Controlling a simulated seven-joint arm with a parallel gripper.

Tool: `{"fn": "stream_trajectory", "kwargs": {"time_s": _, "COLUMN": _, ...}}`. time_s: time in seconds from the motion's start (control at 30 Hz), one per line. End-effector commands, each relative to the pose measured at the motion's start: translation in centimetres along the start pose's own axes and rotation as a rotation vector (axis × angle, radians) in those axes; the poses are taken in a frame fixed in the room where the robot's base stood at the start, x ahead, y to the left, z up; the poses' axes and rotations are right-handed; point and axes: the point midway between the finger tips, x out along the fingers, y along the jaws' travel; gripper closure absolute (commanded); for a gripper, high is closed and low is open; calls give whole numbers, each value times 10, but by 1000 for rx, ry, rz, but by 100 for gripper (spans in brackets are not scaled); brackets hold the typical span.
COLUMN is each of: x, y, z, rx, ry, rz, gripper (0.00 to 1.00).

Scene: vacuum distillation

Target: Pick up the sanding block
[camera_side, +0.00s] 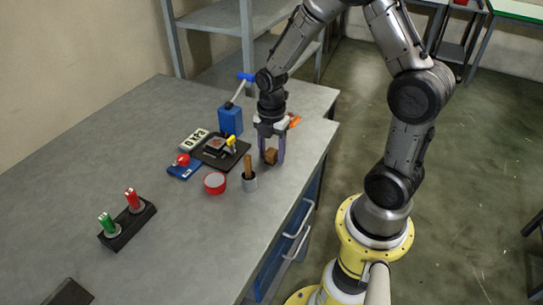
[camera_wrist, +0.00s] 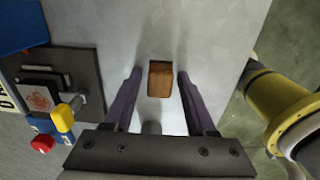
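The sanding block is a small brown block (camera_side: 271,156) near the right edge of the grey bench. In the wrist view the block (camera_wrist: 160,80) lies in the middle, between the two purple fingers. My gripper (camera_side: 272,160) points down over it, with its fingers on either side of the block. The gripper (camera_wrist: 158,76) is open, and a gap shows between the block and each finger in the wrist view. Whether the fingertips reach down to the bench is hard to tell.
A black plate with parts (camera_side: 220,150), a blue container (camera_side: 230,121) and an orange item (camera_side: 294,121) are nearby. The bench's right edge is close.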

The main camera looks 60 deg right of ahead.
Motion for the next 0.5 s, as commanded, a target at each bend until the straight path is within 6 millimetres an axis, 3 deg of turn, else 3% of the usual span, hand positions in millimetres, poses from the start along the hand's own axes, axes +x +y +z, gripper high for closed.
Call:
{"fn": "stream_trajectory", "kwargs": {"time_s": 0.03, "x": 0, "y": 0, "z": 0, "rx": 0, "ry": 0, "rz": 0, "gripper": 54}}
{"fn": "stream_trajectory", "kwargs": {"time_s": 0.3, "x": 0, "y": 0, "z": 0, "rx": 0, "ry": 0, "rz": 1, "gripper": 100}}
{"fn": "stream_trajectory", "kwargs": {"time_s": 0.5, "x": -1, "y": 0, "z": 0, "rx": 0, "ry": 0, "rz": 1, "gripper": 100}}
